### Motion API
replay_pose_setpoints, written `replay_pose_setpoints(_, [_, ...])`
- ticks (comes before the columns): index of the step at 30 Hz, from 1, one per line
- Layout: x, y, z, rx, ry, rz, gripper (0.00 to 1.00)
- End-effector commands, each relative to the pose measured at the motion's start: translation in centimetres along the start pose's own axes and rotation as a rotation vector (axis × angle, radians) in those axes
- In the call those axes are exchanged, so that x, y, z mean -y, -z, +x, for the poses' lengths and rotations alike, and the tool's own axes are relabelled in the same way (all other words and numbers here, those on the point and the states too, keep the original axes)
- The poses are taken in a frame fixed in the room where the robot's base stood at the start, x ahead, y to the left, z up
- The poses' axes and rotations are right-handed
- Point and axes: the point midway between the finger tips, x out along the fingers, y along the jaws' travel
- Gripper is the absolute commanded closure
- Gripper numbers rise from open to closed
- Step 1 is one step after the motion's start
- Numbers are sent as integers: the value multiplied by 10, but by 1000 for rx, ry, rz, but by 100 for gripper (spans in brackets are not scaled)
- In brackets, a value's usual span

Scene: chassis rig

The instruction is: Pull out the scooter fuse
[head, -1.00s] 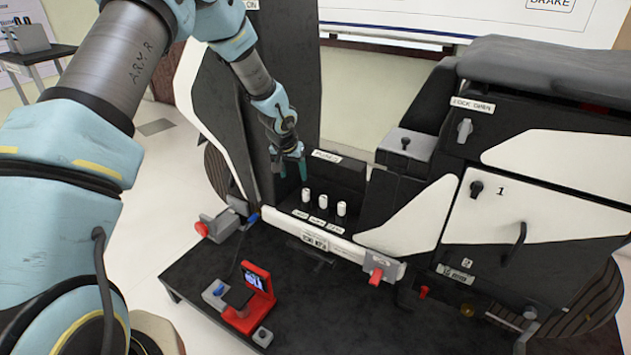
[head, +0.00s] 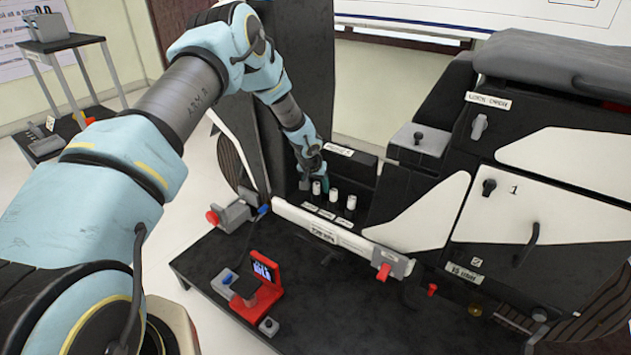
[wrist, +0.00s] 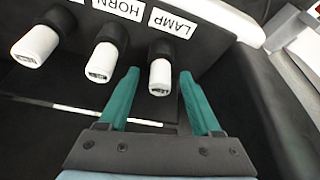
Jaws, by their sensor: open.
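Three white-capped fuses stand in a row in the black bay of the scooter: a left one (head: 316,187), a middle one (head: 333,195) and a right one (head: 351,202). The wrist view shows them upside down, as the LAMP fuse (wrist: 160,77), the HORN fuse (wrist: 101,62) and a third fuse (wrist: 36,46) whose label is cut off. My gripper (head: 313,180) is at the left end of the row. In the wrist view my open gripper (wrist: 159,75) has its teal fingers on either side of the LAMP fuse, with gaps showing on both sides.
A white bar (head: 335,232) runs along the front of the bay. Dark walls rise close around the fuses. A red stand with a small screen (head: 264,275) sits on the black platform (head: 340,310). A grey clamp with a red knob (head: 232,215) is at the left.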

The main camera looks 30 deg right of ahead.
Motion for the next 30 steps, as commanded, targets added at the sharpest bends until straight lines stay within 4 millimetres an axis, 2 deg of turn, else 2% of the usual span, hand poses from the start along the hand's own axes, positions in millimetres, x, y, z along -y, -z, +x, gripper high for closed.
replay_pose_setpoints(9, [0, 0, 2, -1, 0, 0, 36])
replay_pose_setpoints(26, [0, 0, 2, 0, 0, 0, 99])
replay_pose_setpoints(30, [0, 0, 2, 0, 0, 0, 100])
